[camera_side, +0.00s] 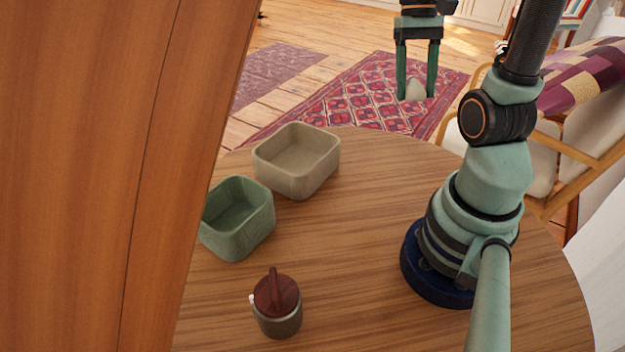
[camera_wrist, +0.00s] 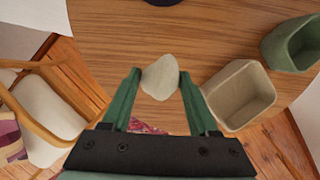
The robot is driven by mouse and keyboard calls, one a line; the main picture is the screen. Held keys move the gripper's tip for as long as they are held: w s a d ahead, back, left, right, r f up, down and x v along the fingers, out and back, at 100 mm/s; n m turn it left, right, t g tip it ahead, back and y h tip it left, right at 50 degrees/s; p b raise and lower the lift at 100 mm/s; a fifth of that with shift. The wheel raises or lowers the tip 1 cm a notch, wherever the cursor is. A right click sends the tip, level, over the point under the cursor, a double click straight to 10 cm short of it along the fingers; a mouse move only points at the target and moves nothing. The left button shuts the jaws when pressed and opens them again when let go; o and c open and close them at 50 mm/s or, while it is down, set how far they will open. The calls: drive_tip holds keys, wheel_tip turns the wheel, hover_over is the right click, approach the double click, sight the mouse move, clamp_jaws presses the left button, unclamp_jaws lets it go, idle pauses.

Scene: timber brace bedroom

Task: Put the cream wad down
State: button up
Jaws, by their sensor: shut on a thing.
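The cream wad (camera_wrist: 160,77) is a small pale lump between the fingertips of my gripper (camera_wrist: 157,82) in the wrist view. In the side view the wad (camera_side: 415,90) shows low between the two green fingers of my gripper (camera_side: 417,88), at the top of the picture. The gripper is shut on it and holds it in the air. In the side view they appear against the red rug, beyond the table's far edge.
The round wooden table (camera_side: 350,270) holds a beige bin (camera_side: 318,172), a green bin (camera_side: 255,228) and a grey jar (camera_side: 280,322) with a dark red-brown lid. Both bins look empty. A wooden panel (camera_side: 90,170) blocks the left. A chair (camera_side: 570,150) stands at the right.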

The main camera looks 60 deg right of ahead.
sight(398, 178)
wheel_tip(398, 178, down, 20)
drive_tip(key=shift+r, duration=0.1)
idle(0.5)
drive_tip(key=shift+s, duration=0.1)
drive_tip(key=o, duration=1.3)
drive_tip(key=v, duration=1.2)
drive_tip(key=shift+w+a+r+n+t+h, duration=0.4)
drive_tip(key=shift+w+a+r+n+t, duration=1.4)
drive_tip(key=shift+a, duration=1.45)
drive_tip(key=shift+w+a+r+n+t+h, duration=0.4)
drive_tip(key=shift+w+a+r+n+t, duration=0.55)
drive_tip(key=shift+a+r, duration=1.95)
drive_tip(key=shift+w+a+r+n+t+h, duration=0.4)
drive_tip(key=shift+w+a+r+n+t, duration=1.15)
drive_tip(key=shift+a, duration=2.05)
